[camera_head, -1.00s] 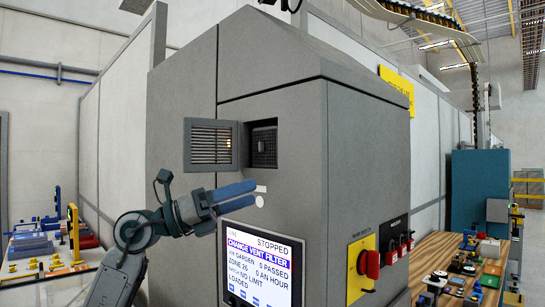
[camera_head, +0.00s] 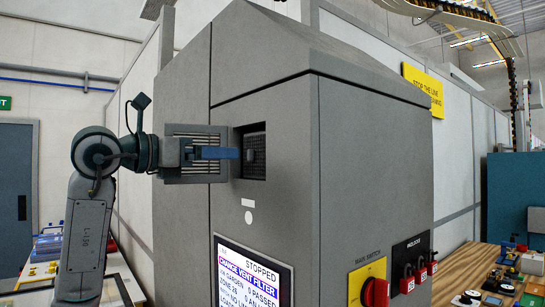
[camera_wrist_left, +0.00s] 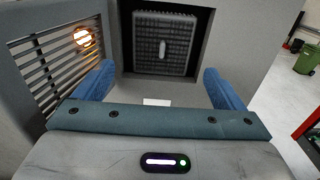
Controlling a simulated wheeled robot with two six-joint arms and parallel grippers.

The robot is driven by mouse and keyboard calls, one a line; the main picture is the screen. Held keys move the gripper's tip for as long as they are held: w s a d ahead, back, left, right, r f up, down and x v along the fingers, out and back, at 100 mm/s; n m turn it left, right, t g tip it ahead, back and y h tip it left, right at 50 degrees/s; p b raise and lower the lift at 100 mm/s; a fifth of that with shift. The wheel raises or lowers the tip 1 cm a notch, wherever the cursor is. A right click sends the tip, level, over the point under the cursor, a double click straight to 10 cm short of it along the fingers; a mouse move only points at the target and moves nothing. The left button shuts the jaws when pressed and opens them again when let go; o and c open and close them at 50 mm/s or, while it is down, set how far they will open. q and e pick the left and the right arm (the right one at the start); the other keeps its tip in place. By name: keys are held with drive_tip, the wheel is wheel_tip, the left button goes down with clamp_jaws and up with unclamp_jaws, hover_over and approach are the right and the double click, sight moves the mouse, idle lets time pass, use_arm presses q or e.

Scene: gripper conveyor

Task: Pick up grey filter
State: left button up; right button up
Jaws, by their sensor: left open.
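The grey filter (camera_wrist_left: 163,45) is a ribbed square block with a pale upright grip in its middle. It sits inside a dark square opening in the grey cabinet, and it also shows in the head view (camera_head: 256,155). My left gripper (camera_head: 238,153) is level with the opening and points at it. In the left wrist view its two blue fingers (camera_wrist_left: 165,85) are wide apart, with nothing between them, and the filter is ahead of them. The slatted vent door (camera_head: 196,140) stands open on the left of the opening, partly hidden behind my gripper. My right gripper is out of view.
The cabinet (camera_head: 270,90) carries a screen (camera_head: 250,276) reading STOPPED and CHANGE VENT FILTER. A red main switch (camera_head: 376,291) and red padlocks (camera_head: 408,280) are on its right side. A wooden bench (camera_head: 468,268) with small parts stands at the right.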

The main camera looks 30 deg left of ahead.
sight(248, 153)
use_arm(q)
drive_tip(key=p+x, duration=0.1)
drive_tip(key=x, duration=0.1)
drive_tip(key=p+x, duration=0.2)
drive_tip(key=x, duration=0.1)
drive_tip(key=p+x, duration=0.2)
drive_tip(key=shift+w+d+r, duration=0.15)
drive_tip(key=shift+d+r, duration=0.05)
drive_tip(key=shift+r, duration=0.15)
drive_tip(key=shift+w+d+f+p, duration=0.15)
drive_tip(key=shift+w+d+p, duration=0.05)
drive_tip(key=shift+w+p, duration=0.15)
drive_tip(key=c, duration=0.6)
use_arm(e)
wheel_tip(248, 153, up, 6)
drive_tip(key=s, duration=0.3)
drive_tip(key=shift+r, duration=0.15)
